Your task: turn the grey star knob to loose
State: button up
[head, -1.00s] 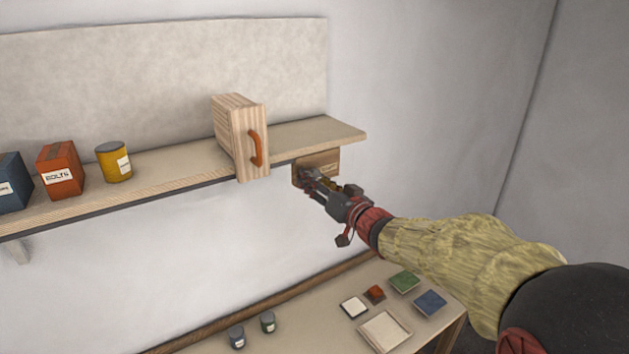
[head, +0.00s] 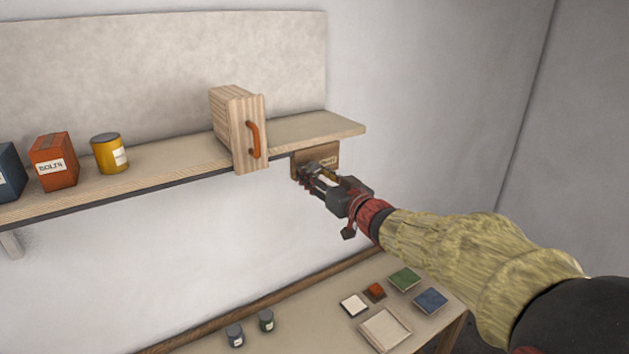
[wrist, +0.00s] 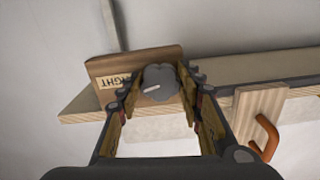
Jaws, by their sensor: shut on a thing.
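The grey star knob (wrist: 158,82) sits on a brown wooden plate in the wrist view, with a pale mark on its face. The plate (wrist: 110,68) carries a label, partly covered, that appears upside down and reads "...IGHT". In the head view the plate (head: 328,157) is below the right end of the shelf, and my gripper hides the knob there. My gripper (wrist: 160,92) is shut on the knob, one finger on each side of it; it also shows in the head view (head: 312,172).
A wooden box (head: 246,130) with an orange handle overhangs the shelf (head: 185,155) just left of my gripper. An orange bolts box (head: 54,162) and a yellow can (head: 110,153) stand farther left. Below is a table (head: 300,325) with small jars and coloured tiles.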

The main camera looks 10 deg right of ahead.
jog(key=shift+d+f+n+b, duration=0.1)
jog(key=shift+n+b, duration=5.7)
jog(key=shift+n, duration=1.8)
jog(key=o, duration=0.8)
